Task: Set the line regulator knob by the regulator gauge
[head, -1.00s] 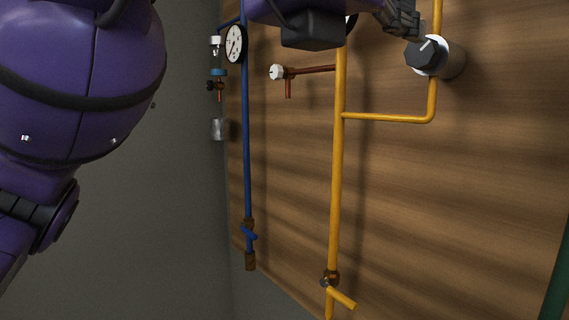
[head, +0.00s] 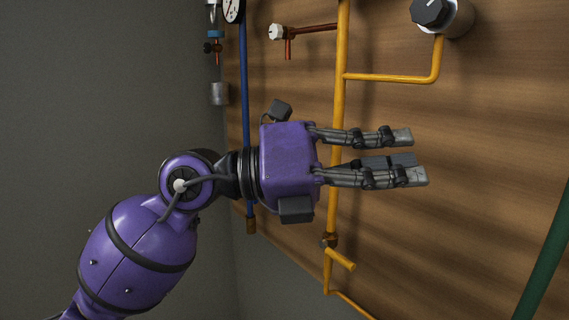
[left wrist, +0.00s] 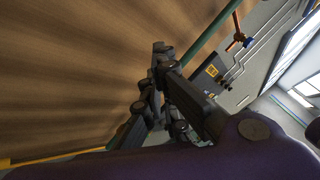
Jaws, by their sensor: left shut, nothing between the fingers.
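A dark faceted knob (head: 432,13) on a pale round collar is mounted on the wooden panel at the top right of the head view, joined to a yellow pipe. A white-faced dial gauge (head: 234,8) on the blue pipe is cut off by the top edge. Its reading cannot be made out, and I cannot tell whether it is the regulator gauge. My left gripper (head: 408,158) is shut and empty, in front of the yellow pipe and below the knob, clear of it. Its fingers also show in the left wrist view (left wrist: 160,62). My right gripper is out of view.
The vertical yellow pipe (head: 341,50) has a lever valve (head: 341,258) low down. A short red-brown pipe with a white cap (head: 276,32) juts out left of it. A blue pipe (head: 244,80) runs further left. A green pipe (head: 548,260) crosses the lower right.

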